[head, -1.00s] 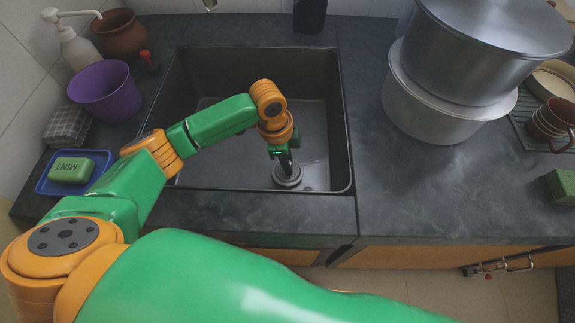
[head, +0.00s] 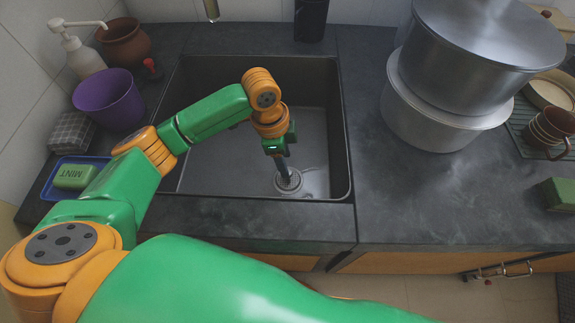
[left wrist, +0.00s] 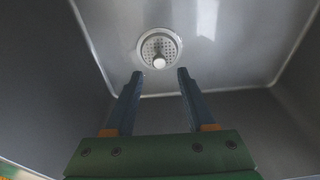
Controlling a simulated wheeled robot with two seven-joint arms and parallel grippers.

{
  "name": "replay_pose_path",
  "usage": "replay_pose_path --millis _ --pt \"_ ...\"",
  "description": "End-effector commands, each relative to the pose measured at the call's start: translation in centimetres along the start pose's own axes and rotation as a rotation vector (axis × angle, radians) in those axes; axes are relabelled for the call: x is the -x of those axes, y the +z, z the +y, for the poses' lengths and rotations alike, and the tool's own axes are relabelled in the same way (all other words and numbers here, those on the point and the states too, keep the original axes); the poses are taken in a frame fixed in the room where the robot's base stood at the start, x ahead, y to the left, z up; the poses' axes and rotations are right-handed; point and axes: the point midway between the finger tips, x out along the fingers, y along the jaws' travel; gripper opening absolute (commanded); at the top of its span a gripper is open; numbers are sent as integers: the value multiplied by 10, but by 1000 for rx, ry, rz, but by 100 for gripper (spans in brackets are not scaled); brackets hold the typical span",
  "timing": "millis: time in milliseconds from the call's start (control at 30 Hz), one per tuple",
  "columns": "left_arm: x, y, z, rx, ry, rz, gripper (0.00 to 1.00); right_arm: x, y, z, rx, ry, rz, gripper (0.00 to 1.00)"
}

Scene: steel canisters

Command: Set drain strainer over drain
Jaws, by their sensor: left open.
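The drain strainer (left wrist: 159,48) is a round perforated metal disc with a small knob. It lies at the drain in the floor of the dark sink (head: 318,125); in the head view the strainer (head: 289,183) shows near the sink's front side. The drain opening itself is hidden under it. My left gripper (head: 285,170) points down into the sink above the strainer. In the left wrist view the left gripper (left wrist: 159,74) has its two fingers apart, with nothing between them, and the strainer lies beyond the tips. My right gripper is not in view.
Left of the sink stand a purple cup (head: 110,100), a soap dispenser (head: 82,58) and a green soap bar (head: 73,177) on a blue tray. Large stacked steel pots (head: 445,110) stand to the right. The faucet (head: 211,8) hangs at the back.

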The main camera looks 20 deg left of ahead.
Motion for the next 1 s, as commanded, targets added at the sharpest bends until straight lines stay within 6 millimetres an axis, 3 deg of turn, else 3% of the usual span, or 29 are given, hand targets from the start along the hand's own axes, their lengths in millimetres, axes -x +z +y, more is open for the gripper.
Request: replay_pose_path --millis 33,100,267,767,867,1000 --pt "18 -1 -1 -1 -4 2 55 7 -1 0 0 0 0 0" --pt "35 0 -1 -1 -3 0 55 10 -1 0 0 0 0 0" --pt "60 0 0 -1 -1 0 55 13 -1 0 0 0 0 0" --pt "65 0 0 -1 1 0 55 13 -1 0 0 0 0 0" --pt "82 -3 0 -1 1 0 55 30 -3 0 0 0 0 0" --pt "119 -9 0 -1 1 0 55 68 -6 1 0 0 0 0"
